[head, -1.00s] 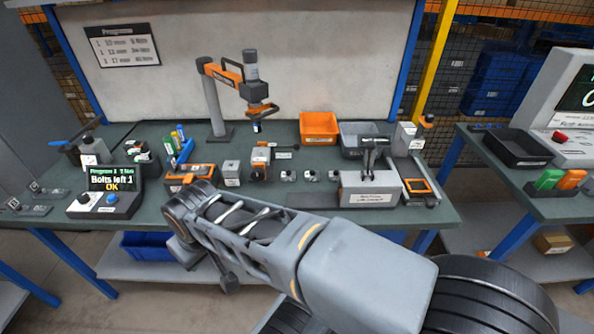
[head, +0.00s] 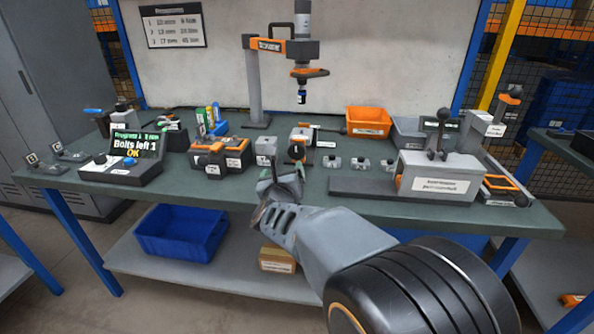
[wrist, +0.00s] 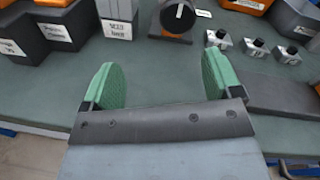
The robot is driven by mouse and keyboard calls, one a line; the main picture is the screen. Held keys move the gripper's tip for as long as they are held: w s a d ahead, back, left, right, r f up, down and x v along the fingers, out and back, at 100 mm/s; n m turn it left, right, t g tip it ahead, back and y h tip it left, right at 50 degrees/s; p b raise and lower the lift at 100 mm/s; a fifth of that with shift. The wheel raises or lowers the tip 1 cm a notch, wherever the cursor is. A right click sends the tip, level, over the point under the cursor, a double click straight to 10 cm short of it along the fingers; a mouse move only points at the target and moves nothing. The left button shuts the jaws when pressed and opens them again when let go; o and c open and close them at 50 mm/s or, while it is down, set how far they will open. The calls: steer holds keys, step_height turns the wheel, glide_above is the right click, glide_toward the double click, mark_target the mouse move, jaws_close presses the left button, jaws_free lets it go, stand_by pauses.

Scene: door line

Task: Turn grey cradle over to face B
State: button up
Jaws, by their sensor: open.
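A grey labelled block (head: 266,150) and an orange-and-dark fixture (head: 221,157) stand to the left. Several small grey blocks (head: 360,163) and a large grey box (head: 438,177) with a lever stand to the right. A screwdriver stand (head: 254,90) rises behind. The bench front (wrist: 150,85) is clear.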

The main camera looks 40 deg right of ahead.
mark_target(296, 155)
steer(key=shift+s+d+f+m+h, duration=0.15)
steer(key=shift+d+f+m+h, duration=0.4)
steer(key=shift+m, duration=0.25)
steer(key=shift+d+m+b, duration=0.35)
steer(key=shift+m, duration=0.05)
steer(key=shift+g+h, duration=0.25)
steer(key=shift+g, duration=0.05)
steer(key=x, duration=1.3)
steer(key=shift+d, duration=0.2)
steer(key=shift+c, duration=0.4)
steer(key=c, duration=0.8)
steer(key=shift+b, duration=0.35)
steer(key=shift+c, duration=0.2)
